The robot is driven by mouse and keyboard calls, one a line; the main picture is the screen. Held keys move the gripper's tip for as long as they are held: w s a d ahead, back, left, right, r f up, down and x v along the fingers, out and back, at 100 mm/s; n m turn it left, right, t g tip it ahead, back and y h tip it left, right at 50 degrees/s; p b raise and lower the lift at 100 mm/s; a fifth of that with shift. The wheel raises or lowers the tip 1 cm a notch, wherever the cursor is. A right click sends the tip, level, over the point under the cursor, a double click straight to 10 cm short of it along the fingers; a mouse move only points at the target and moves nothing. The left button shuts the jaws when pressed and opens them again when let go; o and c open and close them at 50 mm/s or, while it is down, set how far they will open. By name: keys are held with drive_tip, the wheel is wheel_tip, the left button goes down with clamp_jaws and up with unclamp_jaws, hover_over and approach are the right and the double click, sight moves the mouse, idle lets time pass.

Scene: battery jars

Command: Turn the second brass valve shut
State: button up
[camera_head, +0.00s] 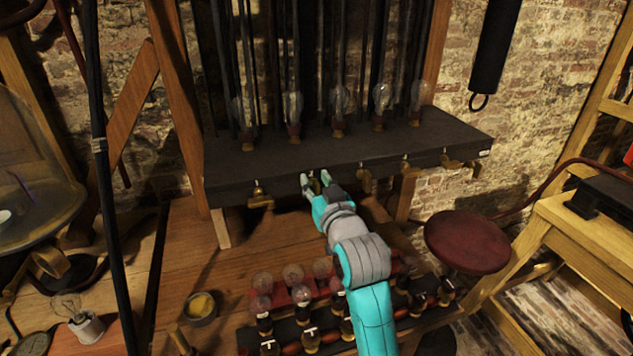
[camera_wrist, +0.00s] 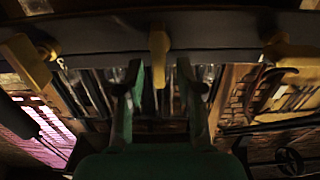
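A row of brass valves hangs along the front face of a black shelf (camera_head: 330,160). The leftmost valve (camera_head: 260,196) has its handle crosswise. The second valve from the left is mostly hidden behind my gripper (camera_head: 316,179) in the head view. In the wrist view a brass valve (camera_wrist: 159,55) hangs straight in the middle, its handle lying lengthwise. The fingers of my gripper (camera_wrist: 160,75) stand apart on either side of it, with a visible gap each side. Whether the handle is deep between the fingertips, I cannot tell.
The third valve (camera_head: 365,181) hangs close to the right of my gripper. Glass bulbs (camera_head: 338,105) stand on the shelf. Below lie a rack of small bulbs (camera_head: 293,274) and a small dish (camera_head: 200,307) on the wooden bench. A red round stool (camera_head: 467,242) stands at right.

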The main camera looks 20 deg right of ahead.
drive_tip(key=shift+w, duration=0.2)
clamp_jaws()
